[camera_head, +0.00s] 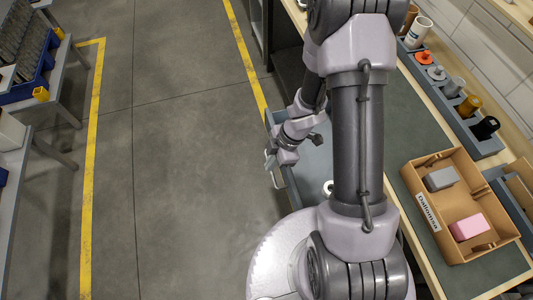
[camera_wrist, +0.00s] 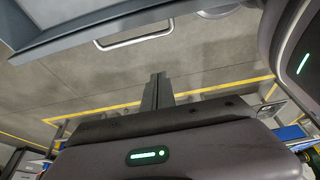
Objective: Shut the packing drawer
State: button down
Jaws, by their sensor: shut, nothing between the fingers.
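The packing drawer (camera_head: 317,163) is a blue-grey tray pulled out from under the workbench, left of my arm in the head view. A white ring-shaped thing (camera_head: 328,188) shows inside it, partly hidden by my arm. My gripper (camera_head: 271,174) is at the drawer's outer front side, on the aisle side. In the wrist view the drawer front (camera_wrist: 85,27) with its pale bar handle (camera_wrist: 135,41) crosses the top. My gripper's fingers (camera_wrist: 157,88) are together and empty, apart from the handle in that picture. My arm hides much of the drawer.
The bench holds a cardboard box (camera_head: 455,250) with a grey and a pink block. A rack (camera_head: 450,92) of several coloured containers stands at the back. Open floor (camera_head: 185,150) lies left of the drawer, with yellow lines; other tables stand at far left.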

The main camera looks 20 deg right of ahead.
jog(key=b+x, duration=0.9)
jog(key=x, duration=0.2)
jog(key=d, duration=0.4)
jog(key=shift+s+f, duration=0.1)
jog(key=shift+s, duration=0.25)
